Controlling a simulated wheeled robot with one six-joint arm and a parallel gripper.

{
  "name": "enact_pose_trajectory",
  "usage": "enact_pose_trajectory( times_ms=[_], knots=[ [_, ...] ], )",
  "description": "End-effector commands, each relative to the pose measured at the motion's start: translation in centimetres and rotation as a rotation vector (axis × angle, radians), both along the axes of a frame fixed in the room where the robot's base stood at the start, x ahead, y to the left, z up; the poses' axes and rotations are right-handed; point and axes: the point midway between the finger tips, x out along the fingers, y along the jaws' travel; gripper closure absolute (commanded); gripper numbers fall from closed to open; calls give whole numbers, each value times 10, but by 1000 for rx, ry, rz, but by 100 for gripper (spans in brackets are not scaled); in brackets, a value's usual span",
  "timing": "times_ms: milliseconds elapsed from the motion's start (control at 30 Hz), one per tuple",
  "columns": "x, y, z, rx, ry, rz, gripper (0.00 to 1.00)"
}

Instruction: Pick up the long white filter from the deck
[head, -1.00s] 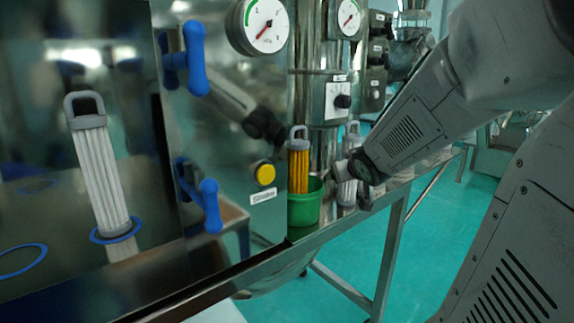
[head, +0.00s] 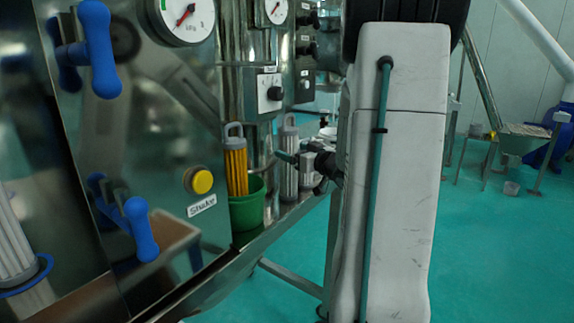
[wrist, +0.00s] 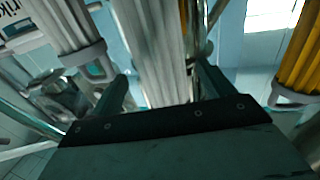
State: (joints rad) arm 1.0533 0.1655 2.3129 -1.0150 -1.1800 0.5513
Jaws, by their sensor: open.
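A white pleated filter (head: 289,170) with a grey cap and loop handle stands upright on the steel deck in the head view, behind the green bucket. My gripper (head: 298,160) is at its right side, with a teal finger reaching across in front of it. In the wrist view, my gripper (wrist: 163,85) is open, its fingers apart on either side of a long white pleated body (wrist: 155,45). I cannot tell whether either finger touches it. Its handle is not clear there. Another pale filter with a handle (wrist: 75,30) is at the left.
A yellow filter (head: 236,170) stands in a green bucket (head: 247,208) close by; it shows at the right of the wrist view (wrist: 300,60). Blue handles (head: 141,228) and a yellow button (head: 200,181) jut from the steel panel. Another white filter (head: 12,240) is at far left.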

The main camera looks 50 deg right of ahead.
Motion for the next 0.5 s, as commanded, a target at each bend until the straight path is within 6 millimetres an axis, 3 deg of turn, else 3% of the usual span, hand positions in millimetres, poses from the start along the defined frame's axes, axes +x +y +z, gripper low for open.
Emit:
enact_pose_trajectory(
  times_ms=[233, 500],
  knots=[
    [38, -1, 0, 0, -1, 5, 20],
    [44, -1, 0, -1, 0, 4, 22]
  ],
)
